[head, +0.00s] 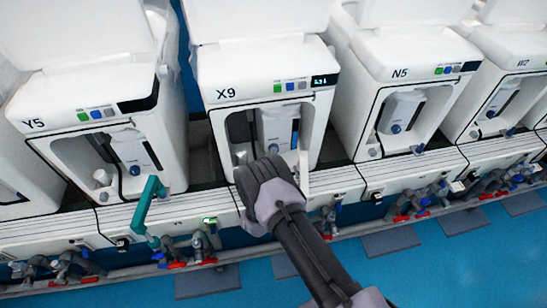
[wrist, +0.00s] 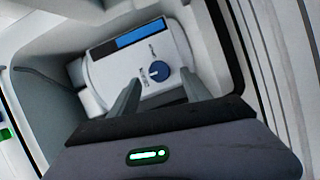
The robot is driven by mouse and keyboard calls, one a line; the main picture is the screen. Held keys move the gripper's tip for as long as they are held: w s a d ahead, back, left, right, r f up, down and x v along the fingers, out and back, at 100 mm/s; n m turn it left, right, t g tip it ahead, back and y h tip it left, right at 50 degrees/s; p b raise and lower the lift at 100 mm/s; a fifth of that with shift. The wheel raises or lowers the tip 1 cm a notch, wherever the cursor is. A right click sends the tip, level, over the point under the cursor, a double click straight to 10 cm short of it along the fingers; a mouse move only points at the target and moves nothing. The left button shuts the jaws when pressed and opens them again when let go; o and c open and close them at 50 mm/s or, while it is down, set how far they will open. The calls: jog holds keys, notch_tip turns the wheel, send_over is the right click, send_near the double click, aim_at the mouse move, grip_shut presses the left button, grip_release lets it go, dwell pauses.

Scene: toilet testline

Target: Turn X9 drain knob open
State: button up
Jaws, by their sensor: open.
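The X9 unit (head: 278,99) is a white machine, second from the left among the clearly seen ones in the head view. Its front recess holds a white module with a blue display strip. In the wrist view a round dark-blue drain knob (wrist: 160,71) sits on this module (wrist: 137,60), with small printed labels beside it. My gripper (wrist: 160,95) is open, its two grey fingers pointing into the recess toward the knob, one on either side and apart from it. In the head view my gripper (head: 262,172) covers the lower part of the recess and hides the knob.
Unit Y5 (head: 85,105) stands to the left and N5 (head: 408,75) to the right. Pipes with red and blue valve handles run along the lower front. The recess walls are close around my fingers.

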jog(key=w, duration=0.2)
jog(key=w+b, duration=0.1)
jog(key=w, duration=0.1)
jog(key=shift+d+f, duration=0.1)
jog(key=shift+d, duration=0.15)
grip_shut()
